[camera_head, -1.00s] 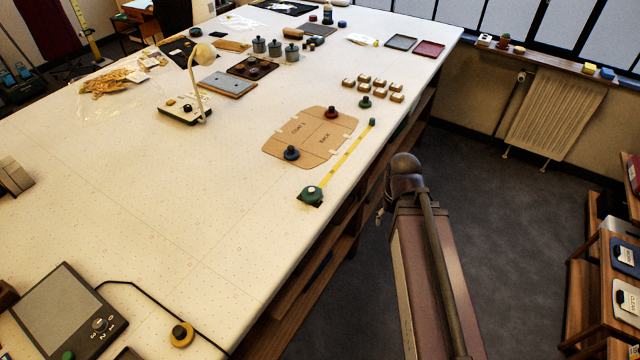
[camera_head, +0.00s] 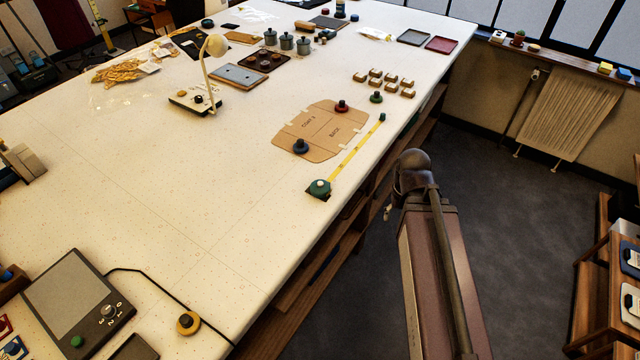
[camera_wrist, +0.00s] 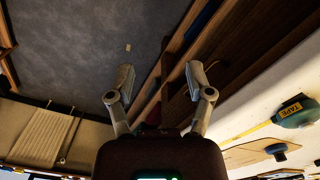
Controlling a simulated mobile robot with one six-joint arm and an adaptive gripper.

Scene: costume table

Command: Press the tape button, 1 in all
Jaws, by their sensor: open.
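The green tape measure (camera_head: 319,187) sits near the front edge of the table, with a pale button-like top. Its yellow tape runs out toward a small green end piece (camera_head: 382,117). In the wrist view the tape measure (camera_wrist: 296,113) shows at the right, with a TAPE label on it. My gripper (camera_wrist: 160,82) is open and empty, its two fingers spread over the floor and shelf side beside the table, apart from the tape measure. In the head view my arm stands right of the table edge, and the fingers cannot be made out.
A cardboard pattern (camera_head: 325,122) with a blue and a red knob lies beside the tape. Small tan blocks (camera_head: 390,82) and a lamp (camera_head: 215,46) stand farther back. Shelves lie under the table edge; floor (camera_head: 480,230) is clear.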

